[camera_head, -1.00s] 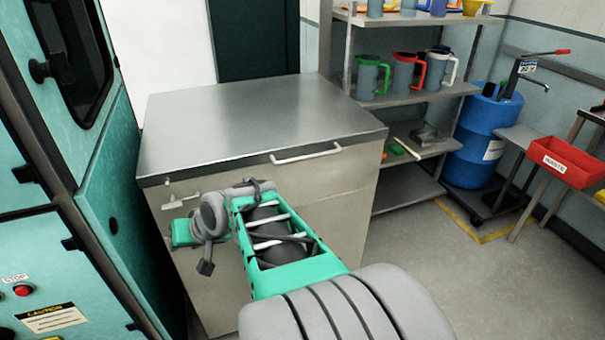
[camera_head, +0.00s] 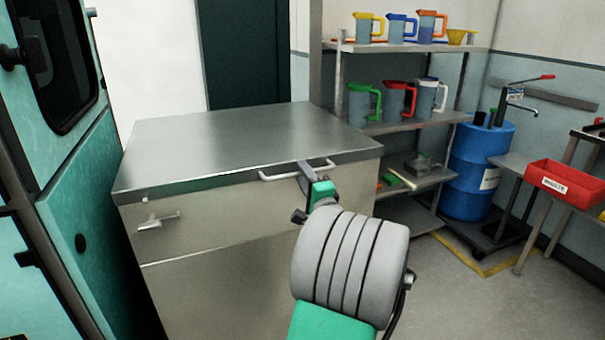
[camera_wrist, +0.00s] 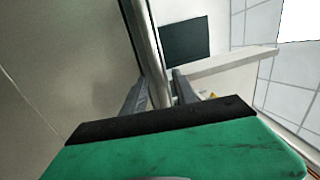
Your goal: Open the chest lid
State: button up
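The steel chest (camera_head: 200,235) stands in the middle of the head view, with its flat lid (camera_head: 240,135) lying shut on top. A bar handle (camera_head: 275,177) runs along the front edge of the lid. My gripper (camera_head: 304,170) is at the right half of this handle. In the wrist view, the handle bar (camera_wrist: 150,40) passes between the two fingers of my gripper (camera_wrist: 160,82). The fingers look open, with narrow gaps beside the bar; contact is hard to judge.
A shelf rack (camera_head: 400,125) with several jugs is behind the chest's right side. A blue barrel (camera_head: 478,165) and a red bin (camera_head: 565,185) stand at the right. The floor (camera_head: 450,305) at front right is clear.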

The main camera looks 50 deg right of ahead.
jog(key=shift+w+d+r, duration=0.1)
jog(key=shift+w+d, duration=0.1)
jog(key=shift+w, duration=0.15)
grip_shut()
dwell(1.2)
